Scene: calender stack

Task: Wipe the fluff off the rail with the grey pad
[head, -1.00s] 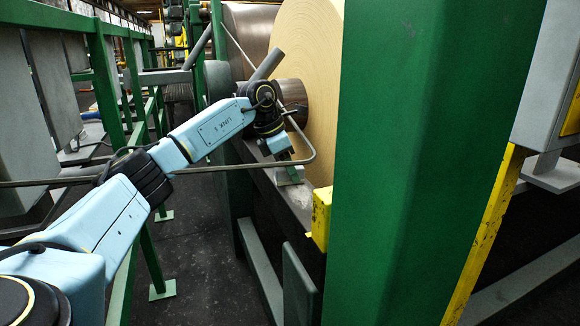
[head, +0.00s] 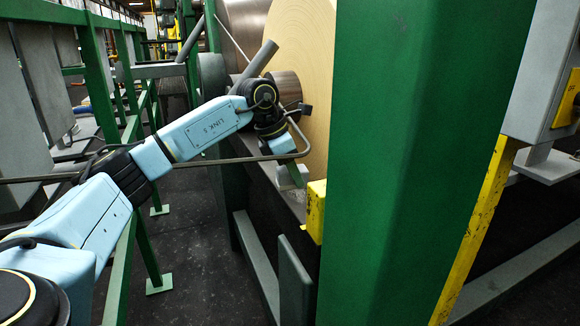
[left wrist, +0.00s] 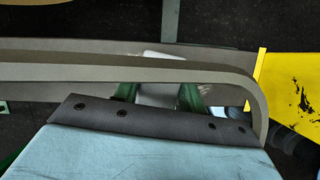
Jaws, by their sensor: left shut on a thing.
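My left gripper (head: 289,172) is at the end of the light-blue arm, pointing down beside the big roll. In the left wrist view its two green fingers (left wrist: 158,96) are shut on a pale grey pad (left wrist: 160,88), partly hidden by a bent bar. The rail (left wrist: 50,111) seems to be the long grey-brown ledge below the pad; in the head view it is the dark ledge (head: 262,184) under the roll. I cannot tell whether the pad touches it. I cannot make out any fluff. My right gripper is not in view.
A bent metal bar (head: 230,160) crosses close to my left wrist. A yellow block (head: 316,210) stands just right of the gripper, beside a wide green post (head: 420,160). The roll (head: 305,50) is behind.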

